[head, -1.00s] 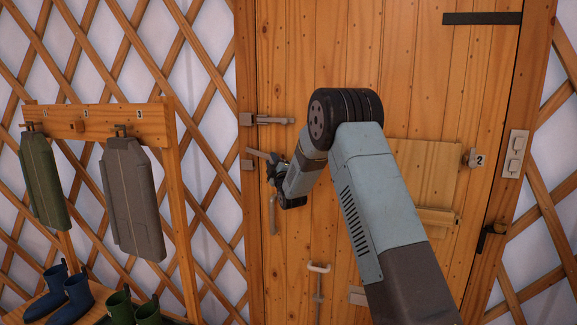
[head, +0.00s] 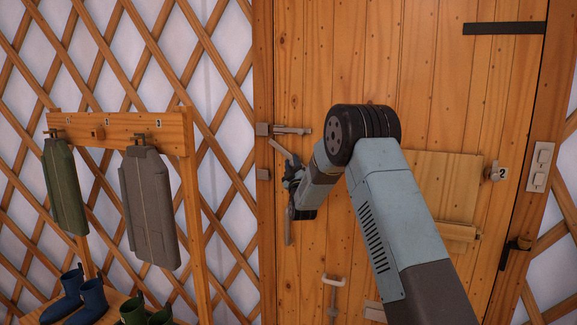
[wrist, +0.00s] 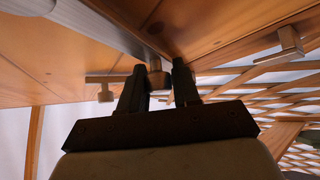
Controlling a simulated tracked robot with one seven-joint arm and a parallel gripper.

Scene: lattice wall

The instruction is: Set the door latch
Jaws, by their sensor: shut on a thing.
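The door latch (head: 279,149) is a grey bar on the left side of the wooden door (head: 430,100). It slopes, its left end raised above a small grey catch (head: 262,174) on the door frame, apart from it. My gripper (head: 290,170) is at the bar's lower right end, partly hidden by my wrist. In the wrist view the dark fingers of my gripper (wrist: 160,82) are closed about a small brownish knob (wrist: 158,79) below the grey bar (wrist: 110,28).
A sliding bolt (head: 290,130) sits just above the latch. A vertical grey handle (head: 289,225) hangs below my gripper. A coat rack (head: 120,128) with two garments and boots (head: 78,297) stands at left. A wooden flap (head: 445,185) is on the door.

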